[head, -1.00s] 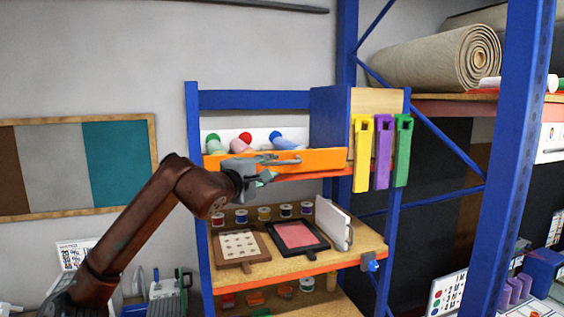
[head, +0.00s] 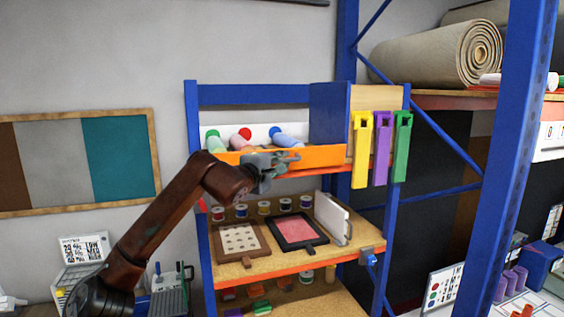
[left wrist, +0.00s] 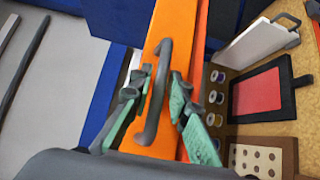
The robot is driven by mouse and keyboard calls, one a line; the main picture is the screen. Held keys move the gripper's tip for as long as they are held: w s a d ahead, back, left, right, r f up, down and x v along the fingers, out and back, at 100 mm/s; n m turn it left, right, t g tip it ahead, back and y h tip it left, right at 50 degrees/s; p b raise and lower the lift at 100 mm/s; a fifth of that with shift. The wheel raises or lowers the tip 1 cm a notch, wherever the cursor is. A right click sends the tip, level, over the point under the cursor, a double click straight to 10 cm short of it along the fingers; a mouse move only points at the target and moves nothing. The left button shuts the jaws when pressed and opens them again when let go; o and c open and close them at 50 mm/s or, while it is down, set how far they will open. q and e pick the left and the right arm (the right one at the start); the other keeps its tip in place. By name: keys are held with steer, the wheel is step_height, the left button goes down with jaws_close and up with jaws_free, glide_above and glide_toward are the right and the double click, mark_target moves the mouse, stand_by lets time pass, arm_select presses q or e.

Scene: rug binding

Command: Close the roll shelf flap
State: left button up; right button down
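The orange flap (head: 325,157) runs along the front of the top shelf of the blue rack, with rolls showing above and behind it. A grey bar handle (left wrist: 155,95) is on its face. My left gripper (head: 283,162) is at the flap's handle and hides part of it in the head view. In the left wrist view, the left gripper's two green-padded fingers (left wrist: 160,103) stand apart, one on each side of the handle. The gripper is open; I cannot tell whether a pad touches the handle. My right gripper is not in view.
Below the flap, a shelf holds thread spools (head: 264,208), a dotted board (head: 238,240) and a red-faced board (head: 297,230). Yellow, purple and green clamps (head: 382,145) hang at the rack's right side. A blue upright (head: 515,150) stands further right.

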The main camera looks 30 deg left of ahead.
arm_select(q)
jaws_close()
stand_by(0.4)
steer(key=p, duration=0.1)
steer(key=r+n+g+p, duration=0.1)
steer(key=p, duration=0.1)
steer(key=shift+w+a+r+p, duration=0.1)
steer(key=shift+w+a+p, duration=0.1)
steer(key=shift+a+p, duration=0.1)
steer(key=shift+w+a+p, duration=0.1)
steer(key=shift+p, duration=0.2)
steer(key=shift+o, duration=1.5)
jaws_free()
steer(key=shift+o, duration=0.3)
